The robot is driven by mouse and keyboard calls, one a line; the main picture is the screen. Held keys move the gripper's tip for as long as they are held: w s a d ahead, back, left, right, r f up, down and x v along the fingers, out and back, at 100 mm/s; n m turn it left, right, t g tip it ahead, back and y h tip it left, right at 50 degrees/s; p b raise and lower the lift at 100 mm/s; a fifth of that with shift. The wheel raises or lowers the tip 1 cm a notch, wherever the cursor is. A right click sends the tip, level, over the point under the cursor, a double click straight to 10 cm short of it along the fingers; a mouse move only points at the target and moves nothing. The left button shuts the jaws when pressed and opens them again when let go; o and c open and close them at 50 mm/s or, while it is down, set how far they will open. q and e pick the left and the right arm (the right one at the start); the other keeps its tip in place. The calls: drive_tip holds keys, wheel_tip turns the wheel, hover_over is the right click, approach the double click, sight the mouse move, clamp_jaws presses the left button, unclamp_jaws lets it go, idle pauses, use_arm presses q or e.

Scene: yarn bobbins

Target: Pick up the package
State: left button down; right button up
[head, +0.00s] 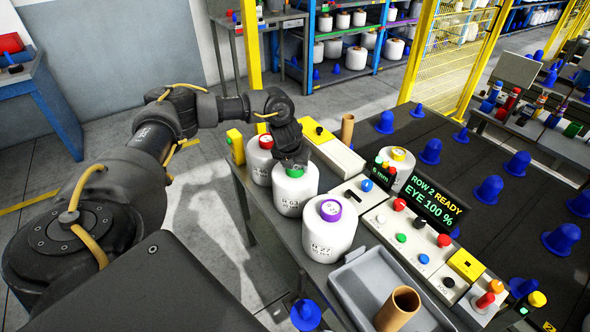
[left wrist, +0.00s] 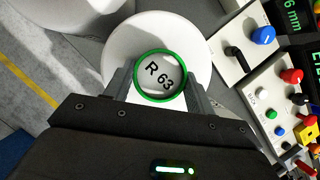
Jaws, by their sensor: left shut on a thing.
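A white yarn bobbin with a green-ringed top marked R 63 stands upright on the grey table; it is the middle bobbin (head: 294,193) of the row in the head view. In the left wrist view, this bobbin (left wrist: 150,35) fills the space below my fingers. My left gripper (head: 292,160) reaches down from above onto its top. In the left wrist view the two fingers of my left gripper (left wrist: 158,88) close on opposite sides of the green-ringed top. No gap under the bobbin can be made out. My right gripper is in neither view.
A red-topped bobbin (head: 259,168) and a purple-topped bobbin (head: 325,243) stand close on either side. A control panel (head: 395,228) with buttons and a display (head: 432,203) lies to the right. A grey tray (head: 352,290) and brown tube (head: 398,308) are in front.

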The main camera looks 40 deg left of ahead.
use_arm(q)
wheel_tip(320, 180, up, 9)
drive_tip(key=shift+w+b, duration=0.15)
drive_tip(key=shift+b, duration=0.5)
drive_tip(key=shift+r, duration=0.6)
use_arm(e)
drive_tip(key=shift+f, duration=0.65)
use_arm(q)
drive_tip(key=shift+f, duration=0.1)
